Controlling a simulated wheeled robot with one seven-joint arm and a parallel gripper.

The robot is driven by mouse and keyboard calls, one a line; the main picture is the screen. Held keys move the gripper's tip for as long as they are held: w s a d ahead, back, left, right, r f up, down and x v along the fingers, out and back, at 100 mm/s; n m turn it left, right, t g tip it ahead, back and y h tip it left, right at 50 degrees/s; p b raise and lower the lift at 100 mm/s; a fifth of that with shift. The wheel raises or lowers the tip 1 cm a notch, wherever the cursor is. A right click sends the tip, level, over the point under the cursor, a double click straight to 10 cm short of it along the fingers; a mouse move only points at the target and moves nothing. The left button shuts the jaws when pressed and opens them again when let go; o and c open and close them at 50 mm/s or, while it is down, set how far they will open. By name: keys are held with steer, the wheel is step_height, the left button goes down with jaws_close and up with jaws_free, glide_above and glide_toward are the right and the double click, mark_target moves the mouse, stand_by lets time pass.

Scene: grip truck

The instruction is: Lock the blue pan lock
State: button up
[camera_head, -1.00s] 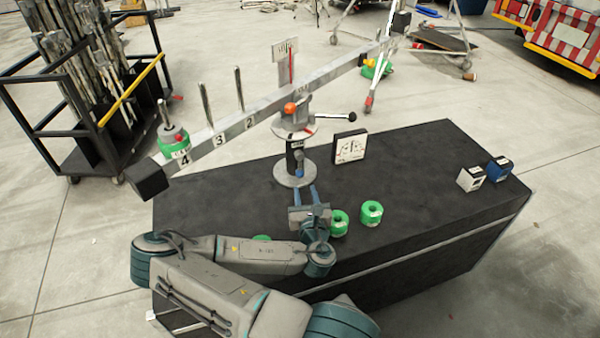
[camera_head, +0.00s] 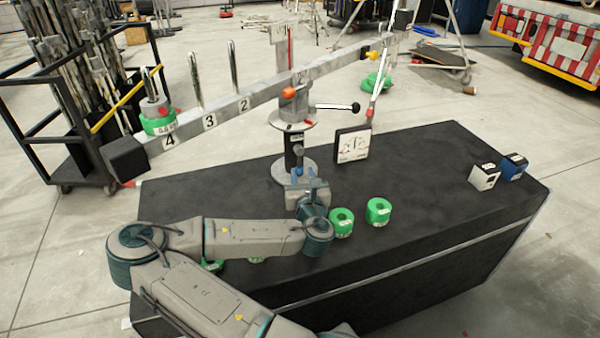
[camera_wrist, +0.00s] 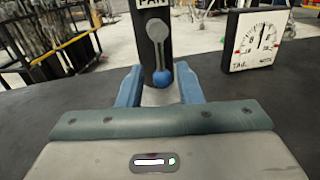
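The pan lock is a grey lever with a round pivot at its top and a blue knob (camera_wrist: 162,78) at its lower end, on the black column under a "PAN" label. The lever hangs nearly straight down in the wrist view. My gripper (camera_wrist: 160,76) is open, with one blue finger on each side of the knob. Gaps show between the knob and both fingers, and I cannot tell how deep the knob lies between them. In the head view my gripper (camera_head: 303,170) is at the foot of the column (camera_head: 294,148), partly covering the knob.
The balance beam (camera_head: 260,99) crosses above, with green weights (camera_head: 159,121) at its left end. A dial gauge (camera_head: 352,144) stands right of the column. Green weights (camera_head: 378,211) sit near my forearm. White (camera_head: 484,177) and blue (camera_head: 513,166) boxes stand at the right.

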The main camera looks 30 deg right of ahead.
mark_target(299, 161)
steer(key=x, duration=0.5)
steer(key=shift+w+d, duration=0.1)
steer(key=shift+w, duration=0.2)
jaws_close()
